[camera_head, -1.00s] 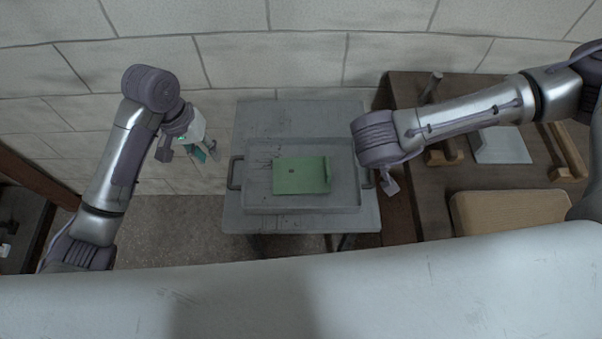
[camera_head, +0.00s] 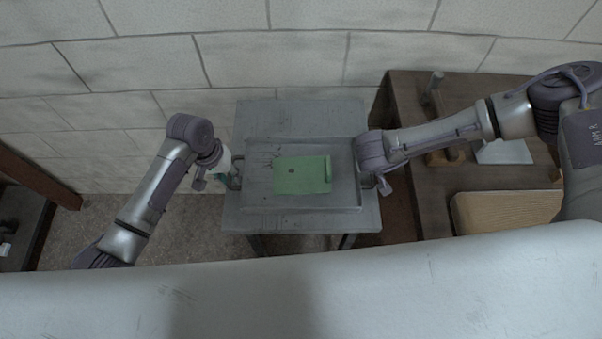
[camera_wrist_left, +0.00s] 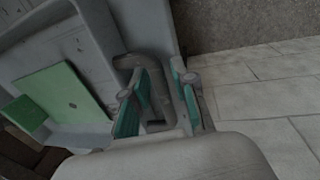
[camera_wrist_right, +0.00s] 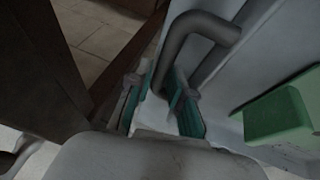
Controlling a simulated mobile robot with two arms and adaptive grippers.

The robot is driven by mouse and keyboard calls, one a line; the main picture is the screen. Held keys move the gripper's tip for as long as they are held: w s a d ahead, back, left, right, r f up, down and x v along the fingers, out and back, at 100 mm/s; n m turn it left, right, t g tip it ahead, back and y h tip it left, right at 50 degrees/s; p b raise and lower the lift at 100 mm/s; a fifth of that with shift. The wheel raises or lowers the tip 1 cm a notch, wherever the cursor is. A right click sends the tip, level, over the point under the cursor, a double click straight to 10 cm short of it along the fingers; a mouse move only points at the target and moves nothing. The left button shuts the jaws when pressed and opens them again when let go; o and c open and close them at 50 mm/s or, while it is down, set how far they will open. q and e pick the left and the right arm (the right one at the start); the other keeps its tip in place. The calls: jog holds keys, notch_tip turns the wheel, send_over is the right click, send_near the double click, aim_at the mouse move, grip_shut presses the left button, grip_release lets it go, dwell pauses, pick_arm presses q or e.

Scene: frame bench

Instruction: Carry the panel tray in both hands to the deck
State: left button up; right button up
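The grey panel tray (camera_head: 258,204) rests level on a small grey stand (camera_head: 300,120), with a green panel (camera_head: 300,176) lying in it. My left gripper (camera_head: 229,179) is at the tray's left handle. In the left wrist view its fingers (camera_wrist_left: 160,88) stand apart, with the grey handle (camera_wrist_left: 158,72) reaching between them. My right gripper (camera_head: 380,182) is at the tray's right end. In the right wrist view its fingers (camera_wrist_right: 156,88) are apart on either side of the right handle (camera_wrist_right: 212,24). The head view mostly hides both grips.
A dark wooden bench (camera_head: 425,205) stands close on the right, with a tan woven-looking block (camera_head: 505,212) and wooden tools on it. A block wall (camera_head: 290,60) is behind the stand. Another dark piece of furniture (camera_head: 38,184) is at far left. Floor (camera_head: 190,225) is free between.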

pick_arm(q)
grip_shut()
pick_arm(e)
grip_shut()
pick_arm(q)
jog(key=shift+r, duration=0.15)
pick_arm(e)
jog(key=shift+w+r, duration=0.1)
